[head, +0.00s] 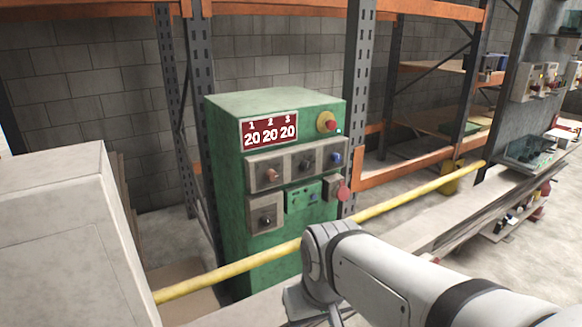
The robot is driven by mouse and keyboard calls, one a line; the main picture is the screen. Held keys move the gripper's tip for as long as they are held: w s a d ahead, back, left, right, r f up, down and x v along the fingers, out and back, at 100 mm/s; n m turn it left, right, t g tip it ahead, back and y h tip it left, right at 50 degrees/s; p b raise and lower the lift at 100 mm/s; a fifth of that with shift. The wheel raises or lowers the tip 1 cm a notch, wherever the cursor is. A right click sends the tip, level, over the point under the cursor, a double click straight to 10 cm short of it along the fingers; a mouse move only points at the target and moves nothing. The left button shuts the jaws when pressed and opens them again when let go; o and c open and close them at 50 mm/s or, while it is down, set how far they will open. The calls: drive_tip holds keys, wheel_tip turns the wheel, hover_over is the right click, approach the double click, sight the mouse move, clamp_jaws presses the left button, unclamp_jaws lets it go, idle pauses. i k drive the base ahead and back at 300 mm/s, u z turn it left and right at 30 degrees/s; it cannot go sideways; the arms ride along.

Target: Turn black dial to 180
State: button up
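A green control cabinet (228,150) stands ahead of me. A black dial (307,164) sits in the middle of its upper dial row, between a red dial (271,175) and a blue dial (336,157). A second black dial (266,220) is on a separate grey plate at the lower left. The dark red display (269,130) reads 20 under each of 1, 2 and 3. The dial angles are too small to read. My arm crosses the lower right, apart from the dials in the picture. My gripper's fingers do not show.
A red button on a yellow base (327,122) and a red knob (343,190) are on the cabinet's right side. A yellow rail (400,203) runs across its lower front. A pale box (65,240) stands left. Shelving with orange beams (420,160) is behind.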

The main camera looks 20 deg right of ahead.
sight(306, 166)
drive_tip(key=z, duration=0.25)
drive_tip(key=k, duration=0.95)
drive_tip(key=z, duration=0.55)
drive_tip(key=i, duration=1.6)
drive_tip(key=u, duration=0.75)
